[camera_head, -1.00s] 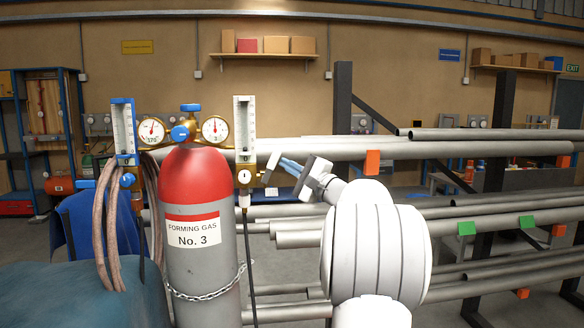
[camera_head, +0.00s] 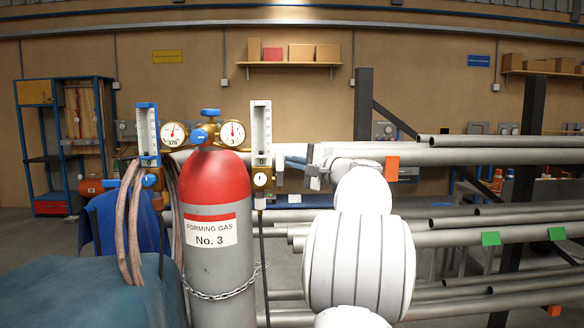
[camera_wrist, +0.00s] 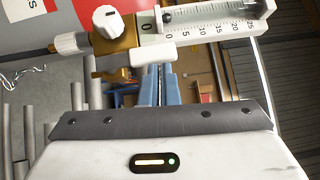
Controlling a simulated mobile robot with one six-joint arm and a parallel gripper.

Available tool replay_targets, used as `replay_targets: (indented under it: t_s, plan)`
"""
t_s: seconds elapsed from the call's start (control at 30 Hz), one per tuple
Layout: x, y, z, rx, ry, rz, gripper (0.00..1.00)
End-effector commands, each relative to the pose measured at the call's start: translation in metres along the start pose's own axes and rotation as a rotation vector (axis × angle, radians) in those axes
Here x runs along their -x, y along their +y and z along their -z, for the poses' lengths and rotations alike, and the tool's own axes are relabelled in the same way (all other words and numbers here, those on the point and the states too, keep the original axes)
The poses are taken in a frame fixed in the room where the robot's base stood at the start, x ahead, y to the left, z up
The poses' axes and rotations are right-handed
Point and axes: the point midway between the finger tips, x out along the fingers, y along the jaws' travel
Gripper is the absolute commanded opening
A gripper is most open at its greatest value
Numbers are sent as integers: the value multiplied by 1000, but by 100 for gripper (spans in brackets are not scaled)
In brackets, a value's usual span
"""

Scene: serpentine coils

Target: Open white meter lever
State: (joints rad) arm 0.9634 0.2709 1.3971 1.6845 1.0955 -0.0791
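The white meter (camera_head: 261,134) is a tall white-framed gauge on a brass body to the right of the red-topped gas cylinder. In the head view my gripper (camera_head: 296,162) points left towards the meter.
The gas cylinder (camera_head: 213,255) stands left of the meter, with a chain (camera_head: 226,293) around it. A blue-framed meter (camera_head: 148,130) and hoses (camera_head: 130,220) are further left. Pipes on a rack (camera_head: 480,236) fill the right side, behind my arm.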

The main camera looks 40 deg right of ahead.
Motion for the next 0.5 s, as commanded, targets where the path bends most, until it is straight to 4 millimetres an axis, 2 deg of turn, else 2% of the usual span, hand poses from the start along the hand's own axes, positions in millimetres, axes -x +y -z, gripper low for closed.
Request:
replay_targets:
  t_s: [0.5]
  plan:
    - [11, -5, 11, 1, 13, 7, 0]
